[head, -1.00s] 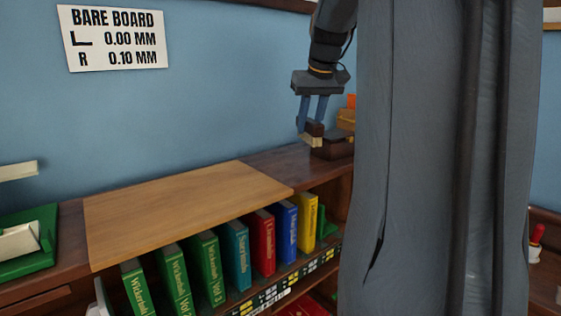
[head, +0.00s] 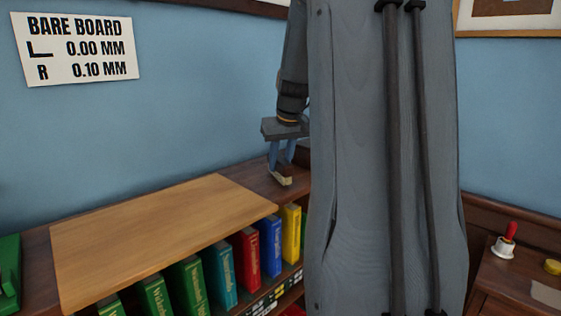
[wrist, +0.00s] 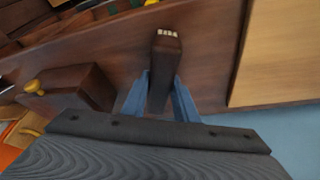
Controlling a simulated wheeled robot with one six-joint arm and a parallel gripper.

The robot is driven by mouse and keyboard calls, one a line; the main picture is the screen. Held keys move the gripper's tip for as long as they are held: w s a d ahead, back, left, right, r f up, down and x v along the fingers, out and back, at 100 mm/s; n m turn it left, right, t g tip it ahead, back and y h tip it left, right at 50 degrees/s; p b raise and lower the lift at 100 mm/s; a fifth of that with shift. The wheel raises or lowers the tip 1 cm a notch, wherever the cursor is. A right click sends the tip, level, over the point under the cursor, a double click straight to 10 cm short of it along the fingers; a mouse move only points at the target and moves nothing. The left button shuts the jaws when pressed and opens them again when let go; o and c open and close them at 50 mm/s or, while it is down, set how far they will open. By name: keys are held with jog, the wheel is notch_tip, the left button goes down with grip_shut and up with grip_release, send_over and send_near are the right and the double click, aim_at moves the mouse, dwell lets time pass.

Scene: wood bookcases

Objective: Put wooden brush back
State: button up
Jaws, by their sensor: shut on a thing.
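The wooden brush (head: 284,173) is a dark brown block with pale bristles at one end. My gripper (head: 281,158) is shut on it, with one blue finger on each side. In the head view it hangs at the right end of the bookcase top (head: 258,184), just right of the light wooden board (head: 160,228). In the wrist view the brush (wrist: 164,70) points away between the fingertips (wrist: 160,90), over the dark wood top. I cannot tell whether the brush touches the wood.
In the wrist view a dark brown block with a yellow knob (wrist: 70,86) lies left of the brush, and the light board (wrist: 285,55) lies right. Coloured books (head: 220,270) stand below the top. A red-handled item (head: 505,242) stands on a side surface at right.

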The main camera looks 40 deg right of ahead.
jog(key=shift+f, duration=0.3)
jog(key=shift+f, duration=0.1)
jog(key=o, duration=1)
jog(key=shift+o, duration=0.2)
jog(key=shift+s+r, duration=0.1)
jog(key=shift+r, duration=0.4)
jog(key=b+v, duration=0.2)
jog(key=v, duration=0.8)
jog(key=shift+s, duration=0.1)
jog(key=shift+s+a+r, duration=0.1)
jog(key=shift+s+r, duration=0.1)
jog(key=shift+r, duration=0.3)
jog(key=shift+s, duration=0.1)
